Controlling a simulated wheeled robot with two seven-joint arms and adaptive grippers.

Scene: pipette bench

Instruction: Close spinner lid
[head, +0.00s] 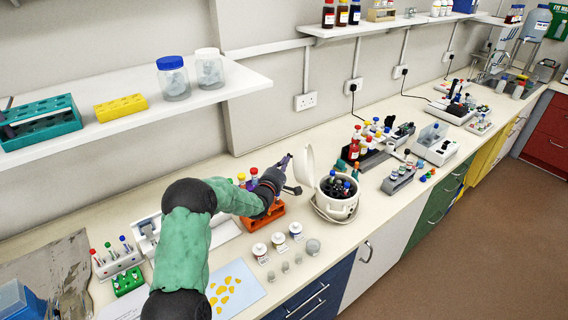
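The spinner (338,207) is a small round white machine standing on the bench in the middle of the head view. Several dark tubes with coloured caps sit in its open bowl. Its white lid (304,166) stands up, open, on the spinner's left side. My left gripper (289,175) is just left of the lid, on its outer side, with its fingers spread apart and nothing seen between them. I cannot tell whether a finger touches the lid. My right gripper is not in view.
An orange rack (264,218) with capped tubes is beneath and beside my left gripper. Small white-lidded jars (279,239) stand in front of the spinner. A dark rack of bottles (369,158) is behind it to the right. A wall shelf (150,108) hangs at the upper left.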

